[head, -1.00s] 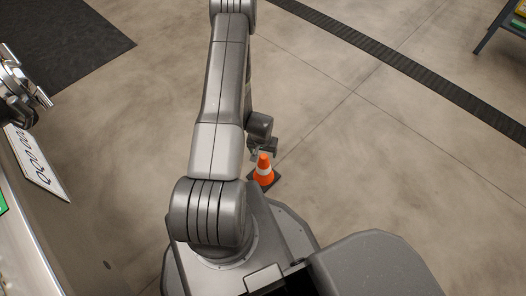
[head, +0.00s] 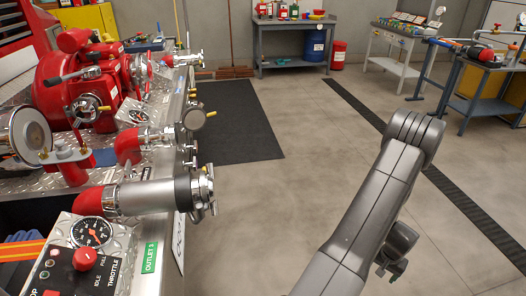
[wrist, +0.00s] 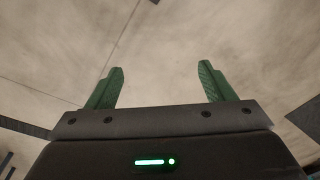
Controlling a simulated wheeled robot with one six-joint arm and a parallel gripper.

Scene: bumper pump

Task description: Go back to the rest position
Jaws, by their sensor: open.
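My gripper (wrist: 160,88) shows in the wrist view with its two green fingers wide apart and nothing between them. It points at bare concrete floor. In the head view my gripper (head: 390,270) is small and dark, hanging below my grey arm at the lower right. It is apart from the pump panel and the benches. Its fingertips are too small there to make out.
A fire pump panel (head: 125,270) with red and chrome outlets (head: 150,195) fills the left. A black mat (head: 225,135) lies on the floor. A workbench (head: 290,40) stands at the back, with a tool table (head: 490,65) at the right. The middle floor is clear.

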